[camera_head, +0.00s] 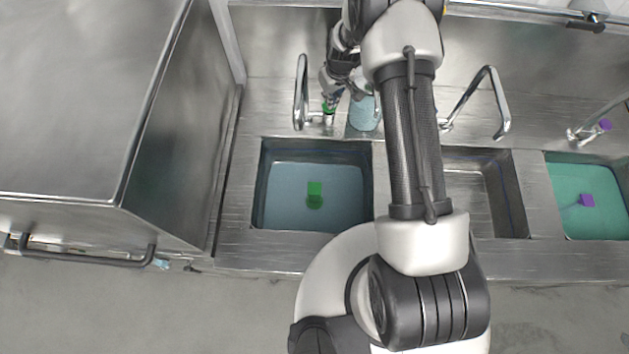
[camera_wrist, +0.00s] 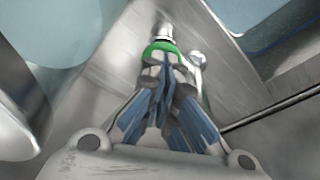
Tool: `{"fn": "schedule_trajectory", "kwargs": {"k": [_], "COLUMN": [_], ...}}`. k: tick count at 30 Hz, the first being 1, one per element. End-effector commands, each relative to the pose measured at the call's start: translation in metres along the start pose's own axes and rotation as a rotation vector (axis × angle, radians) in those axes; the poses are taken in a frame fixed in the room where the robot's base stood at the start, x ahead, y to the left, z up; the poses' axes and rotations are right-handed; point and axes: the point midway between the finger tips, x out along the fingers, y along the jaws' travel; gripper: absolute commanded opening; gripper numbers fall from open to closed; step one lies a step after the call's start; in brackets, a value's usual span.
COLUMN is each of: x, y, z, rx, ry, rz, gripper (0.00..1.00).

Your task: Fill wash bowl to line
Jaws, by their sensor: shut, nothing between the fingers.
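A tap handle with a green band (camera_head: 328,108) stands to the right of the spout and shows in the wrist view (camera_wrist: 158,49). My gripper (camera_wrist: 162,72) is shut and empty, its fingertips right at the green-banded handle. I cannot tell whether they touch it.
A pale blue container (camera_head: 364,114) stands close right of the handle. A middle basin (camera_head: 490,190), partly behind my arm, looks empty. A large steel cabinet (camera_head: 85,90) stands at left.

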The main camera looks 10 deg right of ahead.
Motion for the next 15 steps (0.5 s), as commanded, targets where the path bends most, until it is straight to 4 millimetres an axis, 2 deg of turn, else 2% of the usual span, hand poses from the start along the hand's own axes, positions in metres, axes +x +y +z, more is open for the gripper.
{"fn": "schedule_trajectory", "kwargs": {"k": [15], "x": [0.0110], "y": [0.0000], "z": [0.0022], "rx": [0.000], "ry": [0.000], "rz": [0.000], "gripper": [0.00]}}
